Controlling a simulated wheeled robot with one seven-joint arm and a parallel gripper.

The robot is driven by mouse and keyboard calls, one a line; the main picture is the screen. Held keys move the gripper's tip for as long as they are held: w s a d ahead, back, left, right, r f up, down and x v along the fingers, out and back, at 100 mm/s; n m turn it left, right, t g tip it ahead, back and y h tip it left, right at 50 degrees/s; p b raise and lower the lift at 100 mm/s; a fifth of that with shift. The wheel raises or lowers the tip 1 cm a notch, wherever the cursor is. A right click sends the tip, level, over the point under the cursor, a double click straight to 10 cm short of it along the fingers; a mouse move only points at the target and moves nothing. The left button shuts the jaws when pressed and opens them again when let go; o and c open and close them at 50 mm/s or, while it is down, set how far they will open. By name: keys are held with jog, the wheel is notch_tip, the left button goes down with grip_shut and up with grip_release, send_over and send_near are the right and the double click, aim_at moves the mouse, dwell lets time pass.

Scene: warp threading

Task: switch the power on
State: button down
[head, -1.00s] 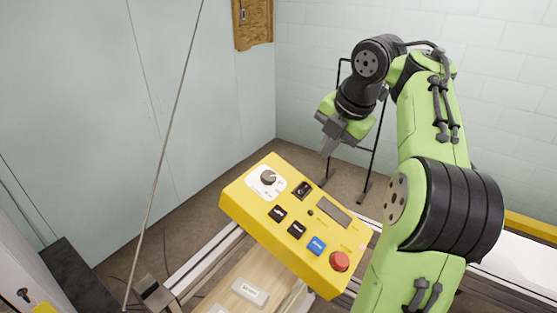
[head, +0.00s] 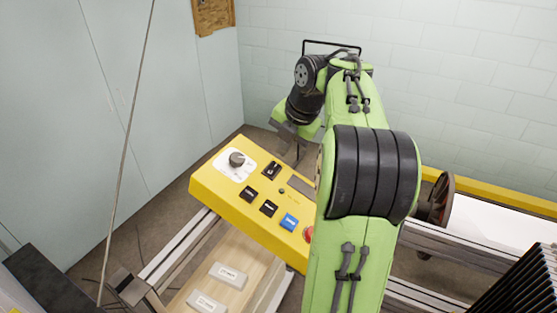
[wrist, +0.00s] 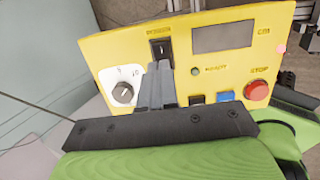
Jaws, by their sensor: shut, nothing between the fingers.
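The yellow control panel (head: 222,191) stands tilted in front of me and also fills the top of the wrist view (wrist: 115,50). Its black power rocker switch (head: 271,170) sits beside the white-plated dial (head: 236,160). In the wrist view the rocker (wrist: 161,47) is just beyond my fingertips; which way it is set I cannot tell. My gripper (head: 297,153) is shut and empty, at the panel's far edge in the head view. In the wrist view its fingers (wrist: 158,68) point at the rocker; whether they touch it I cannot tell.
The panel also carries a display (wrist: 222,37), black buttons, a blue button (head: 289,222) and a red stop button (wrist: 257,90). Labelled pale blocks (head: 228,276) lie on a wooden board below. A thin rod (head: 127,140) rises at left. My arm hides part of the panel.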

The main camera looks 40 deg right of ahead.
aim_at(276, 165)
jog(key=x, duration=0.5)
jog(key=shift+f, duration=0.2)
